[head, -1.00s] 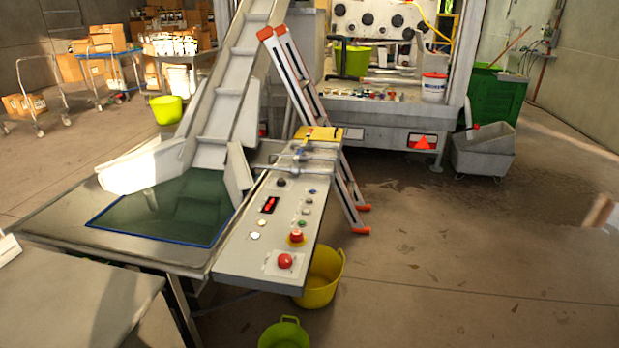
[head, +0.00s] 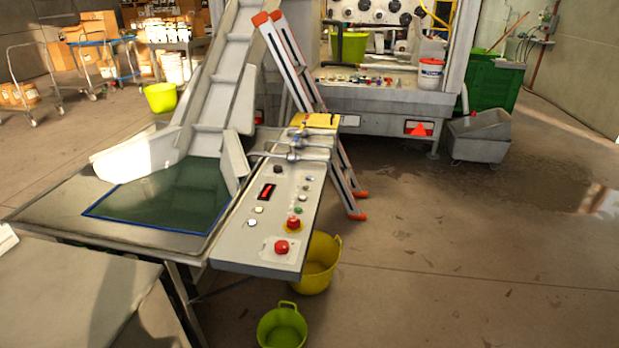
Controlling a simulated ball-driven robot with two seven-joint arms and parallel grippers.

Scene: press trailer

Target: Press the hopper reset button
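The grey control panel (head: 233,250) sits along the right side of the hopper table, below the conveyor. It carries a large red button (head: 281,247) near its front edge and a red button on a yellow ring (head: 293,223) just behind it. Pale round buttons (head: 252,223) and (head: 259,210), a small green button (head: 298,210), a black knob (head: 278,170) and a red display (head: 266,192) also show. The labels are too small to read, so I cannot tell which is the hopper reset button. Neither gripper is in view.
A dark green hopper opening (head: 165,200) lies left of the panel. An orange-ended ladder (head: 330,150) leans behind it. A yellow tub (head: 318,270) and a green bucket (head: 282,327) stand on the floor by the panel. A grey table (head: 75,290) fills the lower left. Floor at right is clear.

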